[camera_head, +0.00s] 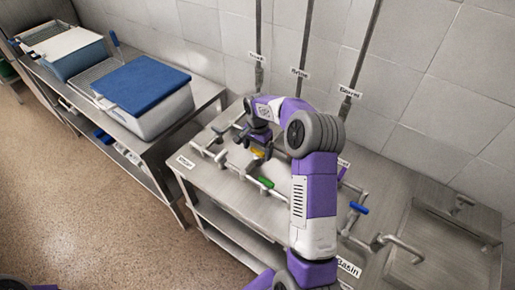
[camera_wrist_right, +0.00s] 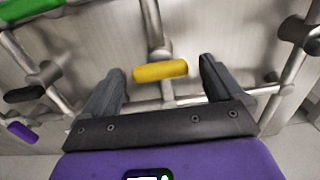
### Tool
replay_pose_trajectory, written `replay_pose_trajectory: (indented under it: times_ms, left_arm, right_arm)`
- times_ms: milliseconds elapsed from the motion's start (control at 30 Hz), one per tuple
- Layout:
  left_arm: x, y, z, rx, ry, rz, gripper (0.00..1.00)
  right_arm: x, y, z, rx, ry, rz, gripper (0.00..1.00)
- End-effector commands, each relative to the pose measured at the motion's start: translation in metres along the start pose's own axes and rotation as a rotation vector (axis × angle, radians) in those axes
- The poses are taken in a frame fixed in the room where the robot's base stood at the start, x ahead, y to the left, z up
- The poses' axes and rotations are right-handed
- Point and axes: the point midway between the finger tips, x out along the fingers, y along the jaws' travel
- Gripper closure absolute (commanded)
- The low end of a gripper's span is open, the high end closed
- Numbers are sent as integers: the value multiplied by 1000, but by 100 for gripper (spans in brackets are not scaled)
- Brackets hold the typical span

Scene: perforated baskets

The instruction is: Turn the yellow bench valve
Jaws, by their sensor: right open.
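The yellow bench valve (camera_head: 257,153) is a short yellow lever on the metal pipework of the steel bench. My right gripper (camera_head: 258,145) is over it, its arm reaching across the bench. In the right wrist view the yellow lever (camera_wrist_right: 160,71) lies crosswise between the two dark fingertips, with a gap on each side. The right gripper is open and holds nothing. I cannot tell how far the fingers stand above the lever. My left gripper is not in view.
A green lever (camera_head: 266,182), a blue lever (camera_head: 359,208) and a purple lever (camera_head: 342,173) sit on nearby pipes. Vertical pipes run up the tiled wall behind. A sink (camera_head: 440,250) is at right.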

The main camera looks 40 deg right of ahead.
Motion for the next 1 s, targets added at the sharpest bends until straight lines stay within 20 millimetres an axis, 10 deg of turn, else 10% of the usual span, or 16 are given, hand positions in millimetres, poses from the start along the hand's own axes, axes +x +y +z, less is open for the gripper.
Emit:
replay_pose_trajectory:
  times_ms: [433, 1000]
  left_arm:
    - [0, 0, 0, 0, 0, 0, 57]
    - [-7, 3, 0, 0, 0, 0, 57]
  right_arm:
    - [0, 0, 0, 0, 0, 0, 62]
    - [-2, 0, 0, -192, 0, 1, 62]
